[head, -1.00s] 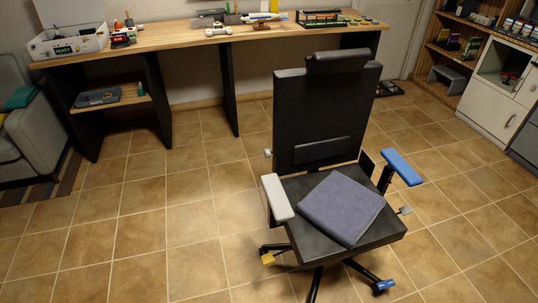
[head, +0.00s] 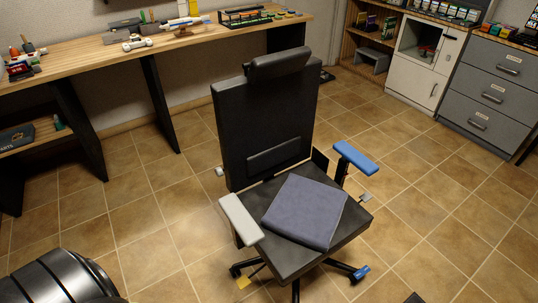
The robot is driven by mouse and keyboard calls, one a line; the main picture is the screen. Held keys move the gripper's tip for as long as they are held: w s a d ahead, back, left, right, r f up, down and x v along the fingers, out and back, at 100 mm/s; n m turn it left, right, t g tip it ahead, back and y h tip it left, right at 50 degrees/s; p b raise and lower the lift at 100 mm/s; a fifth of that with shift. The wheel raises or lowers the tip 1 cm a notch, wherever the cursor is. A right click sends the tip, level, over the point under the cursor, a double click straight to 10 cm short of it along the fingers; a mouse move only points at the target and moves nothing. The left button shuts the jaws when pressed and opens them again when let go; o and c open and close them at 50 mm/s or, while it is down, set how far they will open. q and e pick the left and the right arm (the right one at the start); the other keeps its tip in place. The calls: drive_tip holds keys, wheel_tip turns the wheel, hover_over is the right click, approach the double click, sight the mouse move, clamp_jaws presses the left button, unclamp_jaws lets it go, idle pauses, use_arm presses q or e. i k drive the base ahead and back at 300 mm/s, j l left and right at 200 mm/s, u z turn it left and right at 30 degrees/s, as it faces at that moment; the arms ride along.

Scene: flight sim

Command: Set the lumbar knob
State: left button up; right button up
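A black office chair (head: 235,130) stands in the middle of the head view, its backrest toward the workbench. A small pale knob (head: 221,172) sticks out at the left side of the backrest, level with the lumbar pad (head: 280,155). It looks like the lumbar knob, but its setting is too small to read. A blue-grey cushion (head: 305,211) lies on the seat. The left armrest is pale grey (head: 240,218) and the right one is blue (head: 355,158). Neither of my grippers can be made out, and nothing is seen touching the chair.
A wooden workbench (head: 100,50) with models and tools runs along the back wall. A white cabinet (head: 412,85) and a grey drawer unit (head: 492,90) stand at the right. Tiled floor is clear left and right of the chair. The chair's wheeled base spreads low at the front.

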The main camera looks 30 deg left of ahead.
sight(220, 171)
drive_tip(key=j+z, duration=0.2)
drive_tip(key=j, duration=0.35)
drive_tip(key=j+z, duration=0.15)
drive_tip(key=j, duration=0.4)
drive_tip(key=j+z, duration=0.2)
drive_tip(key=j, duration=0.3)
drive_tip(key=k+j+z, duration=0.15)
drive_tip(key=j, duration=0.4)
drive_tip(key=j+z, duration=0.2)
drive_tip(key=j, duration=0.3)
drive_tip(key=k, duration=0.05)
